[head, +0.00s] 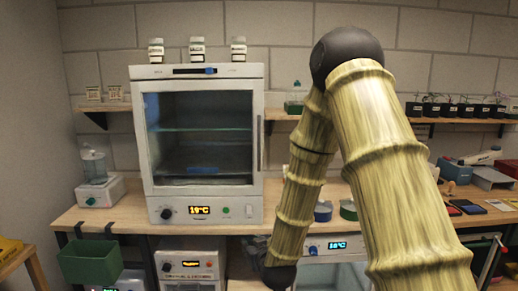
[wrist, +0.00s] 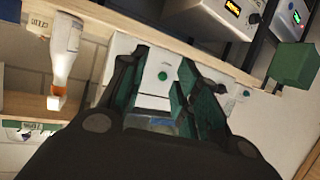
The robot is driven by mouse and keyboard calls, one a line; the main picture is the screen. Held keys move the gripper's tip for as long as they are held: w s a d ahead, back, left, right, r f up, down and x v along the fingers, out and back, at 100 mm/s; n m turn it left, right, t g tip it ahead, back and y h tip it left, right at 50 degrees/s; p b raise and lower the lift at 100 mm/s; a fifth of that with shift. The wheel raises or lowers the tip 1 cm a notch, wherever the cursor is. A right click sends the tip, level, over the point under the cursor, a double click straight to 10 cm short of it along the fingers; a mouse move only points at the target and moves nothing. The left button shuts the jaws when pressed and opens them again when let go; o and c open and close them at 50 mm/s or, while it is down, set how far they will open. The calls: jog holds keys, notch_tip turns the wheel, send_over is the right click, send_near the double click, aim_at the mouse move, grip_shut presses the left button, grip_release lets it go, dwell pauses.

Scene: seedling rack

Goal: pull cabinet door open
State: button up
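The white cabinet (head: 139,98) stands on the bench in the head view. Its dark glass door (head: 204,130) looks shut, with a vertical handle (head: 261,139) along the right edge. A 19°C display, knobs and a green button sit below the door. In the head view my arm comes down to the right of the cabinet, and my gripper is out of sight. In the wrist view my gripper (wrist: 161,92) is open, with nothing seen held. A white panel with a green button (wrist: 163,76) shows beyond the fingers. I cannot tell how far it is from them.
A green bin (head: 89,262) hangs at the bench's left front; it also shows in the wrist view (wrist: 294,66). White devices (head: 190,263) sit under the bench (head: 125,217). A bottle (wrist: 65,50) shows left of my fingers. Wall shelves (head: 455,120) hold seedlings.

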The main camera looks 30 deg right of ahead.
aim_at(259, 144)
jog(key=w+d+r+m+t+h+p, duration=0.1)
jog(key=d+r+p, duration=0.15)
jog(key=r, duration=0.75)
jog(key=w+d+r+t+h+p, duration=0.15)
jog(key=r+p, duration=0.25)
jog(key=r, duration=0.6)
jog(key=d+r+m+t+p, duration=0.1)
jog(key=d+r+p, duration=0.25)
jog(key=r, duration=0.55)
jog(key=p+x, duration=0.4)
jog(key=x, duration=0.6)
jog(key=shift+w+r, duration=0.1)
jog(key=shift+w, duration=0.3)
jog(key=shift+c, duration=0.2)
grip_shut()
